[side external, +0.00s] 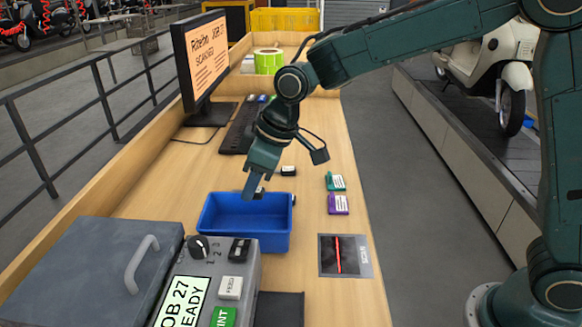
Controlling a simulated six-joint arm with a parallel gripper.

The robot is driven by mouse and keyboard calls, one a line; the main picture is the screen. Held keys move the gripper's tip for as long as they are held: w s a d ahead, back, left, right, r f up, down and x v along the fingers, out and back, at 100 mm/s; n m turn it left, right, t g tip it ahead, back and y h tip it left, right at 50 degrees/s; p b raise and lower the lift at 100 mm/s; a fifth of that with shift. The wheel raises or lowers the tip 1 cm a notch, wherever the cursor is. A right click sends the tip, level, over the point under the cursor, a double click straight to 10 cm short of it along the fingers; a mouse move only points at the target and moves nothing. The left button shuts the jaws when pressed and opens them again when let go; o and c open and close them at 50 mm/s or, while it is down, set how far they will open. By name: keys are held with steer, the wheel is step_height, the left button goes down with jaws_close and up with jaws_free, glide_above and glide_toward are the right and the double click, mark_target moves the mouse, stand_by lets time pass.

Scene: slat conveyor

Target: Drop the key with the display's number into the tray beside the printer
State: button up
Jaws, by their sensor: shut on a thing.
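The monitor (203,60) reads "Ribeiro JOB 27 SCANNED". The printer's screen (182,303) reads "JOB 27" and "READY". The blue tray (245,242) sits on the bench just behind the printer (255,268). My gripper (253,188) points down over the tray's back part. It is shut on a key, which is mostly hidden behind the fingers; its number cannot be read. A teal key tag (335,182) and a purple key tag (338,204) lie on the bench right of the tray. A black tag (288,171) lies behind the tray.
A scan pad (358,256) with a red line lies at the front right. A keyboard (241,128) lies before the monitor, with small coloured items near its far end. A green label roll (268,61) stands at the back. The right middle of the bench (320,130) is clear.

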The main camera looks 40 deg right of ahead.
steer(key=shift+f, duration=1.05)
steer(key=o, duration=1)
steer(key=shift+r, duration=0.1)
steer(key=v, duration=1.3)
steer(key=shift+s+r, duration=0.15)
steer(key=shift+r, duration=0.15)
steer(key=shift+d, duration=0.1)
